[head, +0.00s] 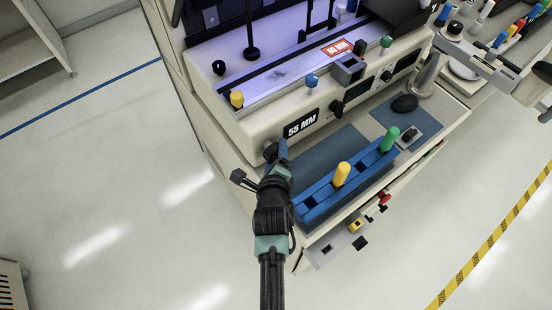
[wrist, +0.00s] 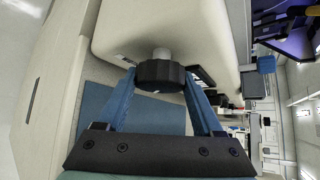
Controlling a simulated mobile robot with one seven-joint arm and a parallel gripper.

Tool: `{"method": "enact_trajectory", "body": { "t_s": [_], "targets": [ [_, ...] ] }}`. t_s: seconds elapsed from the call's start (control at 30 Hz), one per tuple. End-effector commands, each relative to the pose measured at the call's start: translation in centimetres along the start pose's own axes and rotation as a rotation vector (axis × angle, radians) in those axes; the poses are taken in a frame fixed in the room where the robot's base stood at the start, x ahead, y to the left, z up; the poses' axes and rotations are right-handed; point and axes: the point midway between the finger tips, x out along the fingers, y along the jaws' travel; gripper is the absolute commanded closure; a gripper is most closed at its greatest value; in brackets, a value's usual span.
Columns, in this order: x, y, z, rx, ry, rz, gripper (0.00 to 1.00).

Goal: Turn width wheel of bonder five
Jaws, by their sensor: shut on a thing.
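The bonder (head: 250,120) is a cream machine with a lit top and a display reading 55 MM (head: 301,123). A dark ribbed wheel (wrist: 161,75) sits on a short light shaft at the machine's lower front left corner. My gripper (wrist: 160,80) has its two blue fingers on either side of the wheel, shut on it. In the head view my gripper (head: 280,150) reaches up to that corner, left of and below the display. It hides part of the wheel there. Which bonder number this is cannot be read.
A blue rack (head: 318,203) with a yellow peg (head: 341,174) and a green peg (head: 389,139) stands close right of my arm. A black mouse (head: 404,103) lies on a blue mat. The floor at left is clear.

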Motion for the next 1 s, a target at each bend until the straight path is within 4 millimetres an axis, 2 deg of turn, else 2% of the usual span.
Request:
{"method": "enact_trajectory", "body": {
  "t_s": [0.03, 0.1, 1.0],
  "targets": [
    [0.37, 0.75, -0.21, -0.021, -0.005, -0.021, 0.87],
    [0.39, 0.84, -0.24, -0.049, -0.005, -0.05, 0.87],
    [0.53, 1.03, -0.37, -0.404, -0.004, -0.408, 0.87]
  ]
}}
